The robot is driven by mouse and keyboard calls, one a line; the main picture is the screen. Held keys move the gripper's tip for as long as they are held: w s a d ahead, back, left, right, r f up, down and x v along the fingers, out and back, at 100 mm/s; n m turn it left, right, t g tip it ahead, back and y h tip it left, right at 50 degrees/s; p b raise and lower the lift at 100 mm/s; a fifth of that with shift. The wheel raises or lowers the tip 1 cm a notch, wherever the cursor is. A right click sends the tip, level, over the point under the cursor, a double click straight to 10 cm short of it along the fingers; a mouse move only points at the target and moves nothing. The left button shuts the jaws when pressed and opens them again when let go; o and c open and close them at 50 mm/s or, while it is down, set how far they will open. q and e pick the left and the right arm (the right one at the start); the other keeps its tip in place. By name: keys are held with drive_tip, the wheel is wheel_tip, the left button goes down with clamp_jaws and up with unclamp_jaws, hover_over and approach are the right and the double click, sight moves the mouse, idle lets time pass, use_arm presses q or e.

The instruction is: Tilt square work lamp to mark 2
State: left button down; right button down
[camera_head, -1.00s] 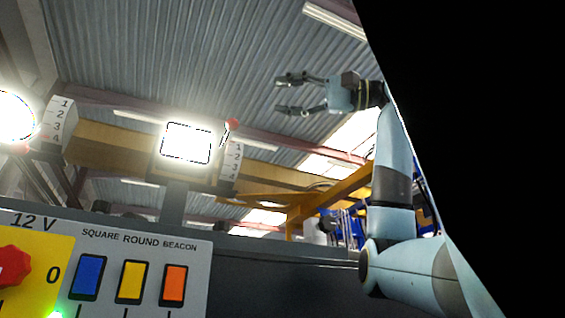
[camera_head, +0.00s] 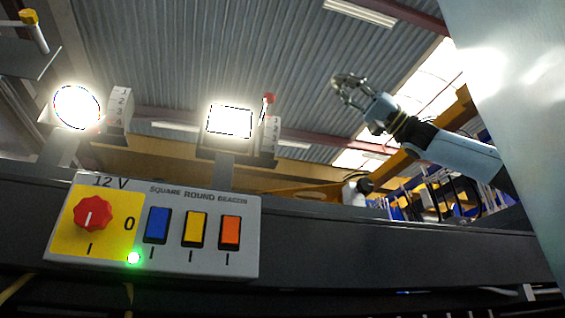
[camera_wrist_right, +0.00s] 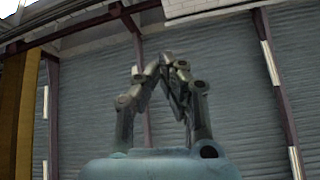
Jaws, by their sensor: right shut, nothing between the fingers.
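The square work lamp (camera_head: 229,121) is lit and stands on a post behind the switch panel in the head view. A lever with a red knob (camera_head: 269,98) rises at its right side, beside a scale plate (camera_head: 270,136) with numbers too small to read surely. I cannot tell which mark the lamp is at. My right gripper (camera_head: 338,80) is up and to the right of the lamp, apart from it, pointing up-left. In the right wrist view its fingers (camera_wrist_right: 168,62) are together with nothing between them. My left gripper is not in view.
A lit round lamp (camera_head: 76,107) with its own scale plate (camera_head: 118,108) stands at left. The switch panel (camera_head: 190,258) has a red knob (camera_head: 92,213), blue, yellow and orange switches, and a green light. The air between the square lamp and my right gripper looks clear.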

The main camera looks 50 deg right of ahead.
drive_tip(key=w+a+f+m+t+h, duration=0.1)
drive_tip(key=w+f+m+h, duration=0.1)
drive_tip(key=w+f+h, duration=0.3)
drive_tip(key=w+a+r+y+p, duration=0.2)
drive_tip(key=w+a+r+p, duration=0.45)
drive_tip(key=p, duration=0.55)
drive_tip(key=f+b, duration=0.2)
drive_tip(key=f, duration=0.1)
drive_tip(key=a+f+b, duration=0.1)
drive_tip(key=b, duration=0.1)
drive_tip(key=shift+s+f, duration=0.3)
drive_tip(key=shift+s, duration=0.05)
